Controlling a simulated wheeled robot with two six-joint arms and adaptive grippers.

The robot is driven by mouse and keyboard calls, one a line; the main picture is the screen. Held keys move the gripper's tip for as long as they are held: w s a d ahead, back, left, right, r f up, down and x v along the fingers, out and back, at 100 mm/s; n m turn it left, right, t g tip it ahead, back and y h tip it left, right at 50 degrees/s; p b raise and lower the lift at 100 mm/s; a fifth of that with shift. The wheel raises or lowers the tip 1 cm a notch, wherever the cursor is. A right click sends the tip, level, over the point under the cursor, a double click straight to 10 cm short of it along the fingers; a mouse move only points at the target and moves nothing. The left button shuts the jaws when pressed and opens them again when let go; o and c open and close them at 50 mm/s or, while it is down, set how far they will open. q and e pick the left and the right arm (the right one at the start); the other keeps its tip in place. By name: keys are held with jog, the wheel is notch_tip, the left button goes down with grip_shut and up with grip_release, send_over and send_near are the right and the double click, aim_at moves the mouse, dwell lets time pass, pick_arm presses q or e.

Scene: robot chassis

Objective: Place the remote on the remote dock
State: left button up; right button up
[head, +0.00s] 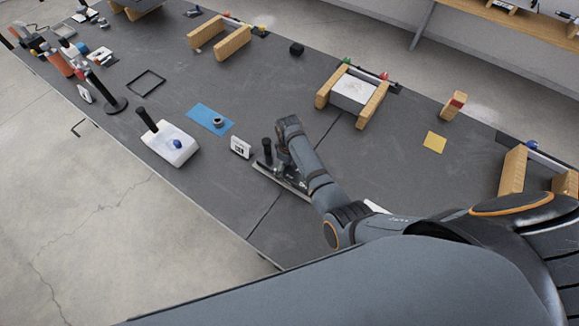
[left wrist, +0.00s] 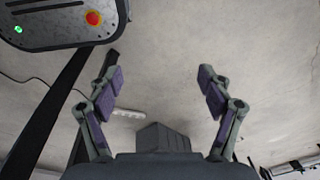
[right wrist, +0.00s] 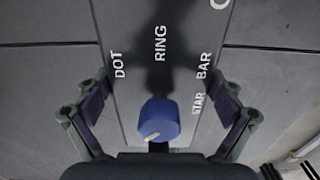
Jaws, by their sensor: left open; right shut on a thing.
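I cannot tell which thing is the remote or the remote dock. In the right wrist view a blue knob (right wrist: 160,121) with a pale pointer sits between the fingers. The dark panel (right wrist: 136,95) there bears DOT, RING, BAR and STAR. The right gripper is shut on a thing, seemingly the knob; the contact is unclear. My left gripper (left wrist: 160,80) is open and empty above the pale floor.
A white box (head: 240,147), a blue mat (head: 203,113) and a white block (head: 165,148) with a black handle lie left of the right gripper. A white block between wooden bars (head: 372,105) stands behind. A yellow square (head: 434,142) lies right.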

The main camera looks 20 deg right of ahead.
jog(key=shift+f, duration=0.1)
jog(key=o, duration=1.4)
jog(key=shift+f, duration=0.1)
pick_arm(q)
jog(key=s, duration=0.4)
pick_arm(e)
jog(key=shift+r, duration=0.3)
jog(key=shift+r+p, duration=0.65)
jog(key=shift+p, duration=0.1)
notch_tip(320, 180, up, 9)
jog(key=p, duration=0.8)
jog(key=shift+f+p, duration=0.2)
jog(key=shift+p, duration=0.2)
jog(key=shift+r+b, duration=0.5)
jog(key=shift+r, duration=0.15)
jog(key=shift+w+r, duration=0.1)
jog(key=shift+r, duration=0.2)
pick_arm(q)
notch_tip(320, 180, up, 9)
jog(key=w, duration=0.1)
jog(key=shift+w, duration=0.2)
